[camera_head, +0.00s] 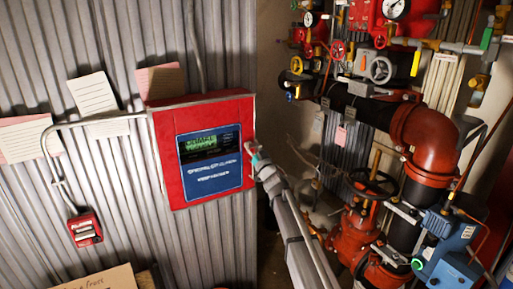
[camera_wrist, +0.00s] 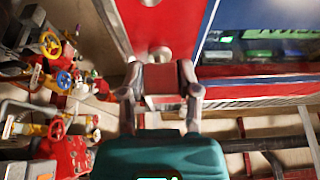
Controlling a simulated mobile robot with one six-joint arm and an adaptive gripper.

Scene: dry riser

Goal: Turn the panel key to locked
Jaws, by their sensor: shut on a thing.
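The red alarm panel (camera_head: 165,160) with a blue face and a lit green display hangs on the corrugated wall, left of centre in the head view. My gripper (camera_head: 254,152) is at the panel's right edge. In the wrist view my gripper's two fingers (camera_wrist: 161,78) are against the red panel side (camera_wrist: 180,25), shut on a small dull block between them, which seems to be the panel key (camera_wrist: 160,77). A round silver lock face (camera_wrist: 160,53) shows just beyond it. The key is hidden in the head view, and I cannot read its lock position.
Right of the panel stand red and black pipes (camera_head: 425,140) with valves, handwheels (camera_head: 374,182) and gauges (camera_head: 395,8). A blue box (camera_head: 450,235) is at lower right. A small red call point (camera_head: 85,230) and paper notes (camera_head: 92,93) are on the wall at left.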

